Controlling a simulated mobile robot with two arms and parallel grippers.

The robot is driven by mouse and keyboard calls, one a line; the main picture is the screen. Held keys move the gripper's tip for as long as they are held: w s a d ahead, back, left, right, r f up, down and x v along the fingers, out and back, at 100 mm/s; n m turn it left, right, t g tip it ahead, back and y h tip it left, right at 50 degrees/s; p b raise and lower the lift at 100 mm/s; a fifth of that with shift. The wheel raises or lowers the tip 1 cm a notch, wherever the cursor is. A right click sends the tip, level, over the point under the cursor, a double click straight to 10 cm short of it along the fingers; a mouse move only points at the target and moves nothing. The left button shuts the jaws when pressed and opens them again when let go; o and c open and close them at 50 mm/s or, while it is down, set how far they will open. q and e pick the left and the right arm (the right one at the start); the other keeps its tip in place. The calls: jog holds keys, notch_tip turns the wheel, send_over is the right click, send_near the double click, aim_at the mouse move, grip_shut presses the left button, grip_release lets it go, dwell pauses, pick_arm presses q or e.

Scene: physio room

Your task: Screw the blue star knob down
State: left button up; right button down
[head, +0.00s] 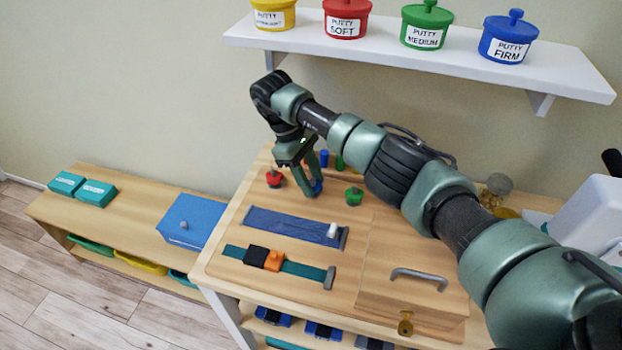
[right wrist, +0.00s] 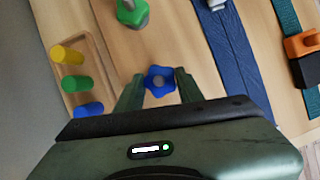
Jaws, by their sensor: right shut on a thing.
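The blue star knob (head: 317,187) stands on the wooden table between a red knob (head: 273,179) and a green knob (head: 353,195). In the right wrist view the blue star knob (right wrist: 160,80) shows from above, with a grey centre. My right gripper (head: 312,187) points down at it and is shut on it, one finger on each side. In the right wrist view the fingertips (right wrist: 159,84) flank the knob. How far down the knob sits on its stud cannot be seen. My left gripper is in neither view.
Beside the knobs lie a blue strap panel (head: 290,224) and a green strap with an orange and black buckle (head: 265,258). A wooden box with a metal handle (head: 418,279) is at the front right. Coloured pegs (right wrist: 70,82) stand in a tray behind the knobs.

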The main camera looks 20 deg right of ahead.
jog(key=shift+w+r, duration=0.15)
jog(key=shift+r, duration=0.2)
jog(key=c, duration=1.1)
grip_release()
jog(key=shift+o, duration=1)
jog(key=shift+f, duration=0.2)
